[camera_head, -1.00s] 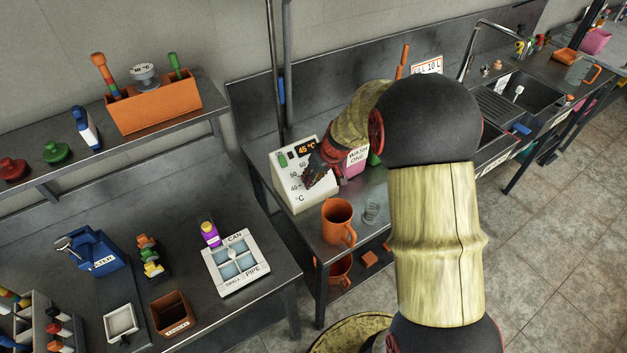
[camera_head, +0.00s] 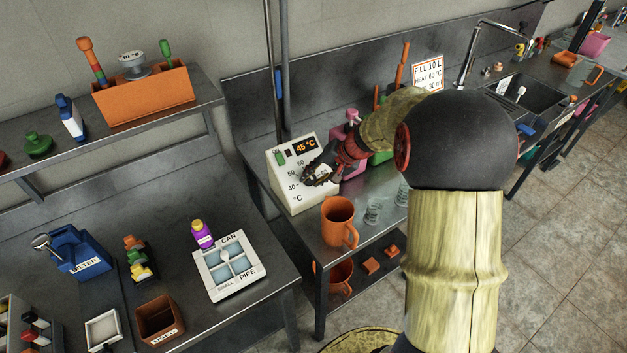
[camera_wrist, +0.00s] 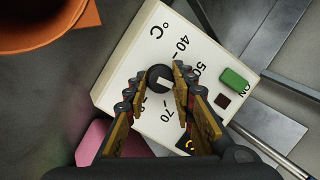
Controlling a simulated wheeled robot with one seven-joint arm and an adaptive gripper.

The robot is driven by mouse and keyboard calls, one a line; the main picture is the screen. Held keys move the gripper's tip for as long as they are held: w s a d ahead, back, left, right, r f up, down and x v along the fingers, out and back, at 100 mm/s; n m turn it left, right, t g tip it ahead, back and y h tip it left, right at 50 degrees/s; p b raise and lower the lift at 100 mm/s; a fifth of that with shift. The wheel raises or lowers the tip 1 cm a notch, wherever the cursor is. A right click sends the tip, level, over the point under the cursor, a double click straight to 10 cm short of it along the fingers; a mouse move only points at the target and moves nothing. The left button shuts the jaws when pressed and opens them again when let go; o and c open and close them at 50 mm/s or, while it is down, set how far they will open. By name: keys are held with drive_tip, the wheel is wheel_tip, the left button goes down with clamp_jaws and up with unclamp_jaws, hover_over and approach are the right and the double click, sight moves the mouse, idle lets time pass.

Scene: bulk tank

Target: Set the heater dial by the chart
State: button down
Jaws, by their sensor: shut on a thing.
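The heater (camera_head: 292,190) is a white box with a sloped face, a scale in °C and a display (camera_head: 306,146) reading 45 °C. Its round dark dial (camera_wrist: 160,77) has a pale mark and sits among the scale numbers in the wrist view. My gripper (camera_head: 314,176) is at the heater's face; in the wrist view its two fingers (camera_wrist: 160,88) stand on either side of the dial, shut on it. The chart (camera_head: 428,73) on the back wall reads FILL 10 L, HEAT 60 °C and a last line ending in ml, partly hidden by my arm.
A green switch (camera_wrist: 233,78) and small dark red lamp (camera_wrist: 222,101) are on the heater's face. An orange jug (camera_head: 338,222) stands in front of it, with clear glasses (camera_head: 374,211) beside. A pink container (camera_head: 352,118) is behind my wrist. A vertical pipe rises behind the heater.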

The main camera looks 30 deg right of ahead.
drive_tip(key=shift+m+t+b, duration=0.3)
drive_tip(key=shift+m, duration=0.5)
drive_tip(key=c, duration=1.6)
unclamp_jaws()
drive_tip(key=shift+o, duration=0.6)
drive_tip(key=v, duration=1.2)
drive_tip(key=shift+d, duration=0.2)
drive_tip(key=shift+f, duration=0.15)
